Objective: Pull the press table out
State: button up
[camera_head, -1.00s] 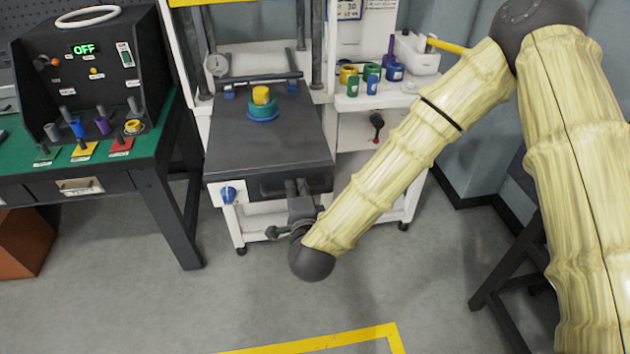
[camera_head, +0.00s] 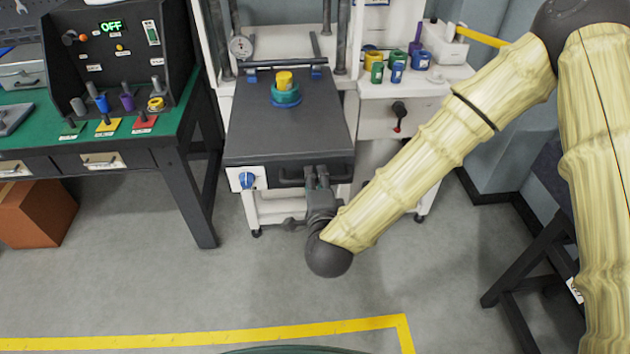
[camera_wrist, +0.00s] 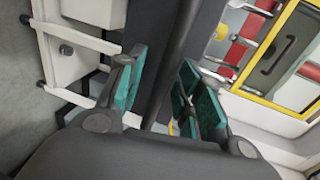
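The press table (camera_head: 290,130) is a dark flat slab at the front of the press, with a white front panel. A yellow and teal round piece (camera_head: 285,90) stands on it. A dark handle (camera_head: 290,180) runs along its front edge. My gripper (camera_head: 318,178) is at the right part of this handle. In the wrist view, the teal finger pads of my gripper (camera_wrist: 160,95) lie on either side of a dark bar, which fills the gap between them. The exact contact is partly hidden.
A blue knob (camera_head: 247,181) is on the panel left of the handle. A green-topped bench with a control box (camera_head: 125,55) stands to the left. Coloured cups (camera_head: 397,72) stand on the white shelf at right. The grey floor (camera_head: 200,285) in front is clear, with a yellow line.

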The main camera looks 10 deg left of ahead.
jog(key=v, duration=0.7)
dwell(0.4)
jog(key=shift+s+d, duration=0.1)
jog(key=shift+s, duration=0.05)
dwell(0.5)
jog(key=s+d+f+n+g, duration=0.2)
jog(key=s+d+f+n, duration=0.15)
jog(key=f, duration=0.45)
jog(key=s+d+f+n+g+h, duration=0.1)
jog(key=s+d+f+n+g, duration=0.15)
jog(key=d+f, duration=0.4)
jog(key=s+d+f+n+g, duration=0.2)
jog(key=d+f+g, duration=0.1)
jog(key=f, duration=0.6)
jog(key=s+d+f+n+g+h, duration=0.1)
jog(key=s+d+f+n+g, duration=0.1)
jog(key=s+d+f, duration=0.3)
jog(key=s+d+f+n+g+h, duration=0.2)
jog(key=s+d+f+g, duration=0.3)
jog(key=s+d, duration=0.5)
jog(key=d+f+n, duration=0.1)
jog(key=d, duration=0.3)
jog(key=shift+s+n+h, duration=0.2)
jog(key=shift+n+h, duration=0.1)
